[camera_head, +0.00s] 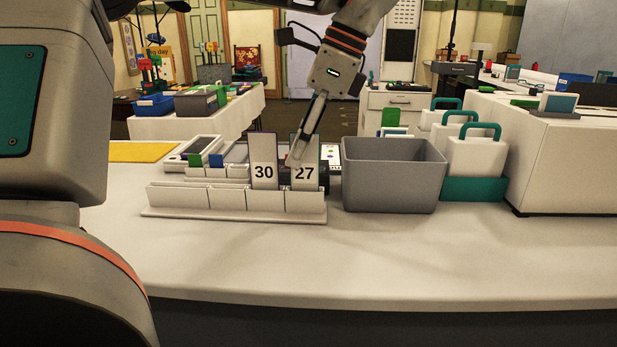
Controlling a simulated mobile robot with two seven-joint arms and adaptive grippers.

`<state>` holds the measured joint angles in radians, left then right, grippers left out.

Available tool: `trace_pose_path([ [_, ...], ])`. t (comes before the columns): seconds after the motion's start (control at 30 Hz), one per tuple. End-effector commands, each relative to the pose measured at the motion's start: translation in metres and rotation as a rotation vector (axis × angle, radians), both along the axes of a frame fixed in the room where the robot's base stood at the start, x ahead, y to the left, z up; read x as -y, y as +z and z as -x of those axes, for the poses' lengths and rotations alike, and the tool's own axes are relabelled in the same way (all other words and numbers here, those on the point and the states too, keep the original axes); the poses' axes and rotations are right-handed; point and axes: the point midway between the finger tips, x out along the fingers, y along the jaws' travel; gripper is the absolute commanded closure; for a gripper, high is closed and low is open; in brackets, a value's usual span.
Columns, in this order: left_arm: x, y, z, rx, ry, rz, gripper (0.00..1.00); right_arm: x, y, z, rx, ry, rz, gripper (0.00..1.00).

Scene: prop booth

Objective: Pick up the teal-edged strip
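My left gripper (299,157) reaches down from the top centre. Its fingers are seen side-on, and their tips overlap the top of a white card marked 27 (304,174). I cannot tell whether they touch or grip it. The rack's two left slots show no card. Behind my fingers, dark and white items are partly hidden. My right gripper is out of view.
A grey open bin (394,184) stands right of the rack. Further right, white cards with teal handles (476,157) stand in a teal holder (473,189). A smaller rack with green and blue tabs (215,172) sits behind. The table's front (380,260) is clear.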

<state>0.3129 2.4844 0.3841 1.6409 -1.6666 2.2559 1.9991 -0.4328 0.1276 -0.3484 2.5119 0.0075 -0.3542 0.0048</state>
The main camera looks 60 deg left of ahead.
Motion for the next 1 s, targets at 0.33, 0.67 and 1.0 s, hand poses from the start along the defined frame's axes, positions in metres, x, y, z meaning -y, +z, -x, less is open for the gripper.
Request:
trace_pose_path([
  [0.33,-0.007,-0.027,0.007,0.000,0.001,0.000,0.78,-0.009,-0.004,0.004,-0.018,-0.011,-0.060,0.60],
  [0.67,-0.007,-0.026,0.007,-0.001,0.001,0.000,1.00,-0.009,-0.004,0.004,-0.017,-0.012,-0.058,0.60],
  [1.0,-0.007,-0.022,0.007,0.001,0.001,-0.001,1.00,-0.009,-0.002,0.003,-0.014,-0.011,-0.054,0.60],
])
